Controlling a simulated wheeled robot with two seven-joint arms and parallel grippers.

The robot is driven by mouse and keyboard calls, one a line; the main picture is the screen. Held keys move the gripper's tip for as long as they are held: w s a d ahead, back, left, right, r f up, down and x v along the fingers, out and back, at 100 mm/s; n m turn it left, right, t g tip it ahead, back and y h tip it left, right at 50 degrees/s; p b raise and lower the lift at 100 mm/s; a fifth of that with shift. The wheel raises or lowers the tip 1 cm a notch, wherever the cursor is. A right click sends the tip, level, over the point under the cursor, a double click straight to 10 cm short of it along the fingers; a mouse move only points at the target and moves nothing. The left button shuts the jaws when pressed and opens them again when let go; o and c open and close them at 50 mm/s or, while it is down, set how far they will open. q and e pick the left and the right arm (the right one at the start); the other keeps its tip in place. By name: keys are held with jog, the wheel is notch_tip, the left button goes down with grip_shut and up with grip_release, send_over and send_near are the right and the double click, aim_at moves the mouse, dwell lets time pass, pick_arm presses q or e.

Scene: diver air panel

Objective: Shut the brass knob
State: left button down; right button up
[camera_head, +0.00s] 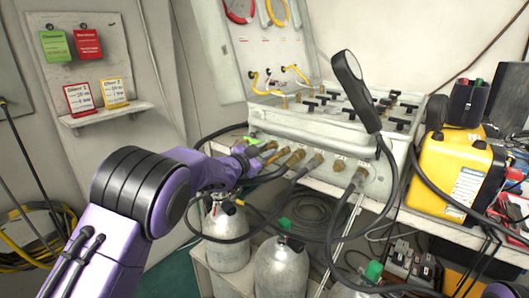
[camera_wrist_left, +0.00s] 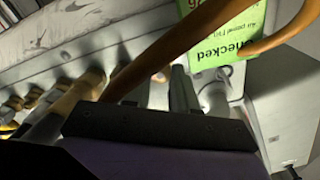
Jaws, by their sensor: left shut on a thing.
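A row of brass fittings with hoses runs along the front of the grey air panel (camera_head: 335,160). My left gripper (camera_head: 254,157) is at the left end of this row. It is shut on what looks like the brass knob (camera_head: 268,147), mostly hidden by the fingers. A green tag (camera_head: 251,140) hangs beside it; in the left wrist view the tag (camera_wrist_left: 222,28) reads "Checked". That view shows a dark finger (camera_wrist_left: 160,126) close in front of pale metal stems, with a blurred orange-brown curved piece crossing above.
Black hoses loop below the panel, over grey cylinders (camera_head: 282,268). A black oblong piece (camera_head: 356,91) stands up over the panel's black T-handles. A yellow case (camera_head: 456,172) stands at right. The lid (camera_head: 255,50) is open behind.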

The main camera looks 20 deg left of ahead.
pick_arm(q)
jog(key=c, duration=1.2)
grip_release()
jog(key=shift+f, duration=0.1)
jog(key=b+v, duration=0.1)
jog(key=v, duration=0.9)
jog(key=shift+s+a, duration=0.15)
jog(key=shift+s, duration=0.1)
